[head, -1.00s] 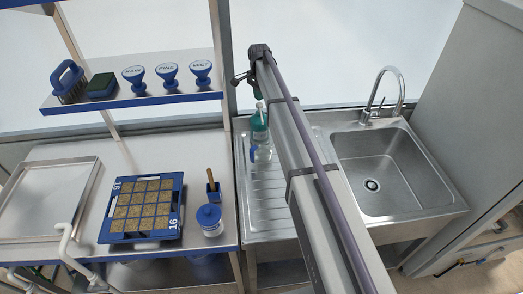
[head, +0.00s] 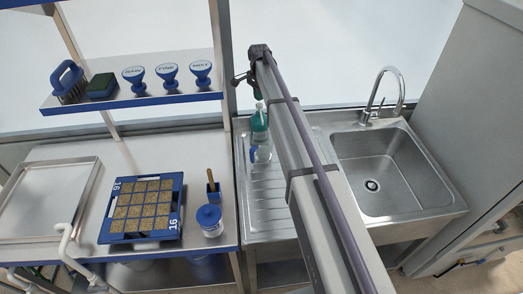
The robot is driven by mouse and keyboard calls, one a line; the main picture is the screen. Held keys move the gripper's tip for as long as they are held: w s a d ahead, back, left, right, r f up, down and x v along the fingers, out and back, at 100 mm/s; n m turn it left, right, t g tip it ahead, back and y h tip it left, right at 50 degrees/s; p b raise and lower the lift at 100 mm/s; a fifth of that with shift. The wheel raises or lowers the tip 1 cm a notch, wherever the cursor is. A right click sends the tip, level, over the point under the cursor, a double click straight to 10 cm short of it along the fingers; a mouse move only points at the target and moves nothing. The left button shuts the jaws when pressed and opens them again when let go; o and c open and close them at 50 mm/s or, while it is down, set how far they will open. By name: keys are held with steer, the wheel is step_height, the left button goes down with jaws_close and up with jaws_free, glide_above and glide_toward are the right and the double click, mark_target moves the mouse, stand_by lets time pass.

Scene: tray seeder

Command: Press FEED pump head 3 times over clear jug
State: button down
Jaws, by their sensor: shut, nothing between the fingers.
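A bottle with a teal-green upper part (head: 259,122) stands on the left side of the sink's drainboard, partly hidden by my arm. A clear jug (head: 262,154) with a blue handle is just in front of it in the picture. The two overlap, so I cannot tell the gap between them. The FEED label cannot be read, and the pump head is too small to make out clearly. My gripper (head: 257,93) is at the far end of my arm, just above the bottle. It is shut and empty; whether it touches the pump is not clear.
The sink basin (head: 373,180) and faucet (head: 379,95) are to the right. A shelf (head: 130,103) above holds a brush, a block and blue stamps.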

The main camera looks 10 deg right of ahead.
mark_target(259, 104)
stand_by(0.4)
steer(key=shift+f+b, duration=1.8)
steer(key=shift+r, duration=0.1)
steer(key=shift+r+p, duration=1.7)
steer(key=shift+p, duration=0.1)
steer(key=shift+f, duration=0.1)
steer(key=shift+f+b, duration=1.7)
steer(key=shift+b, duration=0.15)
steer(key=shift+r+p, duration=1.8)
steer(key=shift+p, duration=0.05)
steer(key=shift+f, duration=0.15)
